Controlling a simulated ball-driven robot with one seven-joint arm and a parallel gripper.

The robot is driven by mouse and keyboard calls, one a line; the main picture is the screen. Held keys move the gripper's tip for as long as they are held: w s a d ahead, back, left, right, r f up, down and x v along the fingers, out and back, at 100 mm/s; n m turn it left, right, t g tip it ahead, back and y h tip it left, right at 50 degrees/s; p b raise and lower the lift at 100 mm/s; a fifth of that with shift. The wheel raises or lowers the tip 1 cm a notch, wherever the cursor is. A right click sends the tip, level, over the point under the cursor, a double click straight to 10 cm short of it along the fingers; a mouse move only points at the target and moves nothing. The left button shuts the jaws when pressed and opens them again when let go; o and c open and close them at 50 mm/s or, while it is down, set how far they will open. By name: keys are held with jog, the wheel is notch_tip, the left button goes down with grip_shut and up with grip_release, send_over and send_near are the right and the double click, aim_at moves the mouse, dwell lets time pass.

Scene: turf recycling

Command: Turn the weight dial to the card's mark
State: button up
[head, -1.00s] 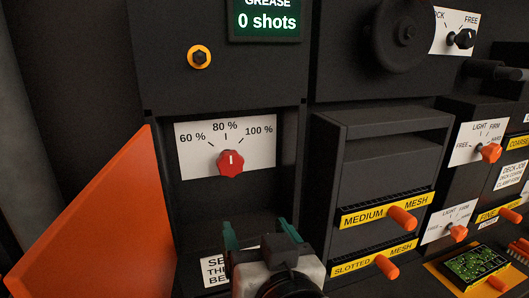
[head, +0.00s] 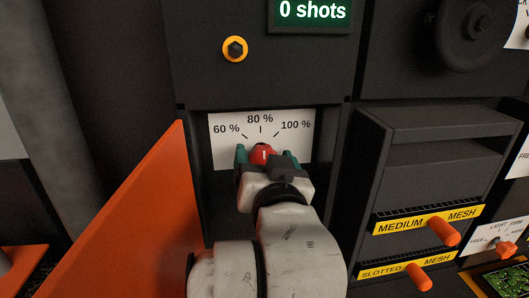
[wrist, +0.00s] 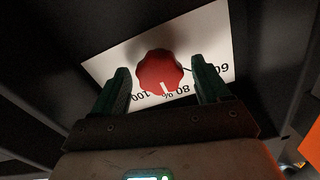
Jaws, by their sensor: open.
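The weight dial is a red scalloped knob (head: 262,152) on a white scale plate (head: 222,151) marked 60 %, 80 % and 100 %. In the wrist view the red knob (wrist: 158,66) appears upside down, with its white pointer line towards 80 %. My gripper (head: 265,156) is open in front of the plate, one green finger on each side of the knob. In the wrist view my gripper (wrist: 160,72) shows gaps between both fingers and the knob. I cannot tell how far the fingertips reach along it. No separate card is readable now.
An orange slanted panel (head: 135,215) stands close on the left of my arm. The dial sits in a recess with dark side walls. On the right are orange handles at the MEDIUM MESH (head: 445,231) and SLOTTED MESH (head: 418,277) drawers. A yellow-ringed button (head: 235,49) is above.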

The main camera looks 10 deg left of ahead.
jog(key=shift+w+a, duration=0.1)
jog(key=shift+w, duration=0.3)
jog(key=c, duration=1)
jog(key=shift+n, duration=0.6)
jog(key=n+p, duration=0.2)
jog(key=shift+r+n, duration=0.15)
jog(key=shift+n, duration=0.15)
jog(key=shift+s+a+n+p, duration=0.15)
jog(key=shift+n+p, duration=1.25)
jog(key=shift+n, duration=1.2)
